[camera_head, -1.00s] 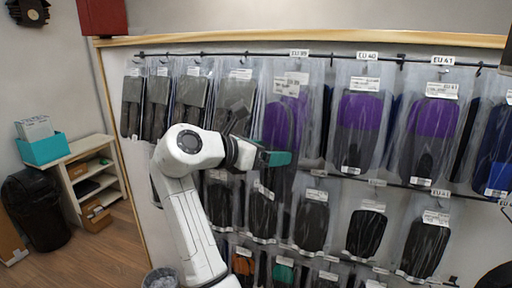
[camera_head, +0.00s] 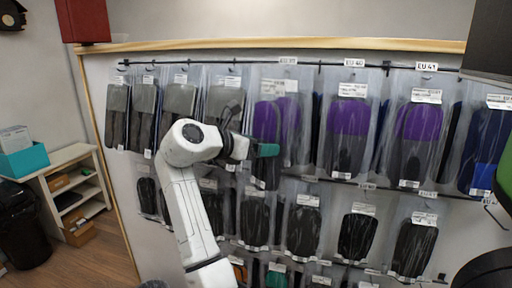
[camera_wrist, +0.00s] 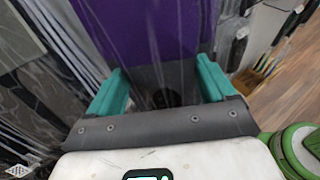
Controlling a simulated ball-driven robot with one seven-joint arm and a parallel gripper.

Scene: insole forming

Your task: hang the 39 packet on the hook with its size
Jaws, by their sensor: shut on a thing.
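My gripper (camera_head: 264,151) is shut on the lower part of a packet with a purple and dark insole (camera_head: 266,122). The packet hangs upright in front of the rack, just below and left of the EU 39 sign (camera_head: 288,61). Its white label at the top is too blurred to read. Another purple packet (camera_head: 291,115) hangs close behind it to the right. I cannot tell whether the held packet's top is on the hook. In the wrist view the teal fingers (camera_wrist: 163,88) stand on both sides of the purple and grey packet (camera_wrist: 145,30).
Purple packets hang under EU 40 (camera_head: 347,125) and EU 41 (camera_head: 417,122), right of the held one. Grey packets (camera_head: 181,100) hang to the left, and dark ones (camera_head: 305,222) fill the row below. A low shelf (camera_head: 72,180) stands at the far left.

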